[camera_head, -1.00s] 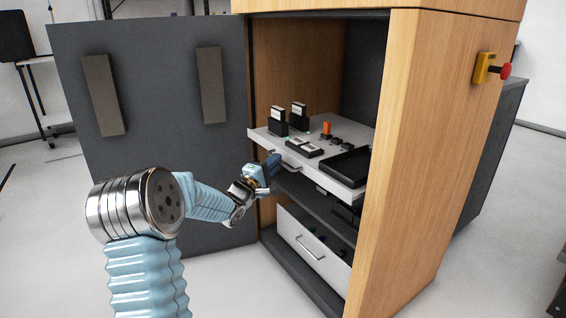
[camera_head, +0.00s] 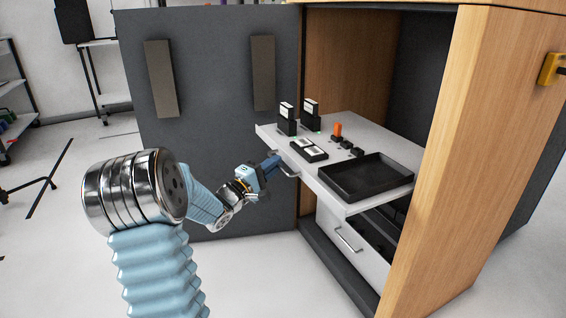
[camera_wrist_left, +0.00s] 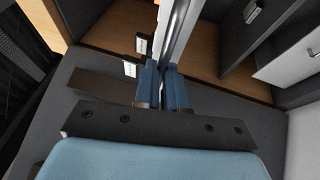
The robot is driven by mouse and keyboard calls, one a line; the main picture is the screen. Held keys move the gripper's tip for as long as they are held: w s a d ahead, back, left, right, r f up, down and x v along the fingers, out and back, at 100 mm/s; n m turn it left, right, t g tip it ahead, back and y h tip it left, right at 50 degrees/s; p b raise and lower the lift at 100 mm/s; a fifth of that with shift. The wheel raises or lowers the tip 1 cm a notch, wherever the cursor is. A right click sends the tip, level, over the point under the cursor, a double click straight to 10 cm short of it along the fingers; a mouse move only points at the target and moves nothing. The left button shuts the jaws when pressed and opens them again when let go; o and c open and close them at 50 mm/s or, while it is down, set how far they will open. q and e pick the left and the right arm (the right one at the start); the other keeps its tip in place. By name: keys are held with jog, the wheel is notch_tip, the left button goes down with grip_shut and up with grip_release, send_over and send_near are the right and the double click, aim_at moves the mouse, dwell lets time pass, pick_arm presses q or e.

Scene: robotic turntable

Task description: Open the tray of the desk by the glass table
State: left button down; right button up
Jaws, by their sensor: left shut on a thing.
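The white tray (camera_head: 326,196) slides out of the wooden cabinet and stands well past its front opening. It carries a black box and small black parts. My left gripper (camera_head: 274,163) is at the tray's front and shut on its metal handle (camera_head: 292,174). In the left wrist view the blue fingers (camera_wrist_left: 163,82) close around the handle bar (camera_wrist_left: 178,32). My right gripper is not in view.
The grey cabinet door (camera_head: 205,110) stands wide open at the left. The wooden side wall (camera_head: 462,150) bounds the tray on the right. A lower white drawer (camera_head: 362,258) is below. The floor (camera_head: 255,285) in front is clear.

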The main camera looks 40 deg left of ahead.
pick_arm(q)
jog(key=shift+s+a, duration=0.15)
jog(key=shift+s, duration=0.2)
jog(key=c, duration=1.2)
grip_release()
jog(key=s+f, duration=0.2)
jog(key=s, duration=1.1)
jog(key=shift+s+f+p, duration=0.25)
jog(key=shift+s+p, duration=0.05)
jog(key=shift+p, duration=0.05)
